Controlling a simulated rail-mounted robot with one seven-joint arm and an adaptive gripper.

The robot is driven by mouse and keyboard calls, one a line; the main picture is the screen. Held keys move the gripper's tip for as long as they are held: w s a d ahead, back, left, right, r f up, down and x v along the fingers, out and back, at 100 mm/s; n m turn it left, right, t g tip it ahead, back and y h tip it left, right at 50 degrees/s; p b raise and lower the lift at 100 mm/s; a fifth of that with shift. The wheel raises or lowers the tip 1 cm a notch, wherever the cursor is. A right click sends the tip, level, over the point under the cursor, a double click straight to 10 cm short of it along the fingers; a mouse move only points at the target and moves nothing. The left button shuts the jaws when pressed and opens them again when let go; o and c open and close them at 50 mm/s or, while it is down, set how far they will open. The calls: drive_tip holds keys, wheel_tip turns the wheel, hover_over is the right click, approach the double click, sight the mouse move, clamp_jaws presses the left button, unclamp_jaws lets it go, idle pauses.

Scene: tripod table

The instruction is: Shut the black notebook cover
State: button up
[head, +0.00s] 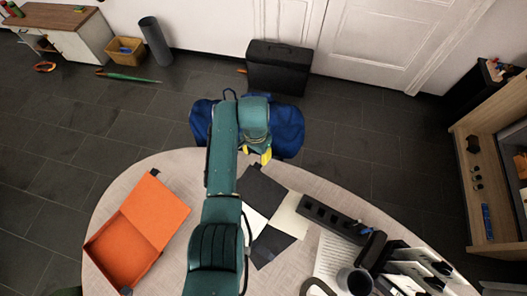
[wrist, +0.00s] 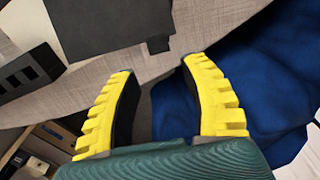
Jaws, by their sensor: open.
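The black notebook lies on the round table (head: 165,165), partly behind my arm in the head view. A dark flat panel (head: 263,190) near the far table edge looks like its open cover, and it also shows in the wrist view (wrist: 110,25) with a small dark tab at its edge. Pale sheets (head: 288,217) and another dark panel (head: 272,247) lie nearer; how they join is unclear. My gripper (head: 262,156) is open and empty at the far table edge, beyond the dark panel and apart from it. Its yellow fingers (wrist: 158,66) show spread in the wrist view.
An open orange box (head: 130,240) lies at left. A black slotted holder (head: 333,219), a printed sheet (head: 335,258), a dark mug (head: 354,281) and a rack (head: 410,268) crowd the right. Blue fabric (head: 288,130) lies beyond the table.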

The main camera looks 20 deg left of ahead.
sight(258, 165)
drive_tip(key=shift+d+f+b, duration=0.1)
drive_tip(key=shift+f+b, duration=2.9)
drive_tip(key=shift+f, duration=0.9)
drive_tip(key=c, duration=0.4)
